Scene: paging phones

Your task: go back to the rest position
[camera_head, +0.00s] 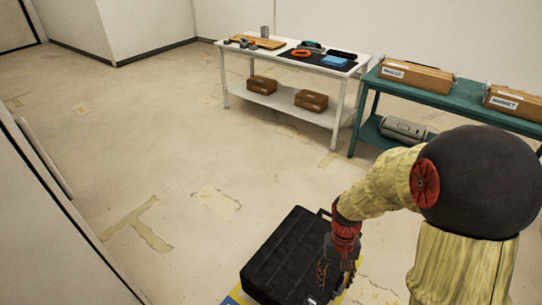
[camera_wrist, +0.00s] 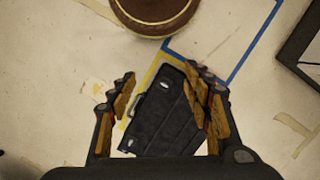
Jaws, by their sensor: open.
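My gripper (camera_head: 335,277) hangs at the lower middle of the head view, in front of a black case. In the wrist view my gripper (camera_wrist: 160,88) has its two wood-coloured fingers spread wide, with nothing held between them. The black case (camera_head: 283,248) has a handle and lies on the floor. It also shows in the wrist view (camera_wrist: 160,122), below and between the fingers. The gripper appears above the case; whether any part touches it cannot be told.
A white table (camera_head: 290,62) with small items and boxes stands at the back. A green table (camera_head: 452,101) with labelled cardboard boxes stands at the right. Yellow and blue tape (camera_wrist: 240,65) marks the floor around the case. The floor at left centre is clear.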

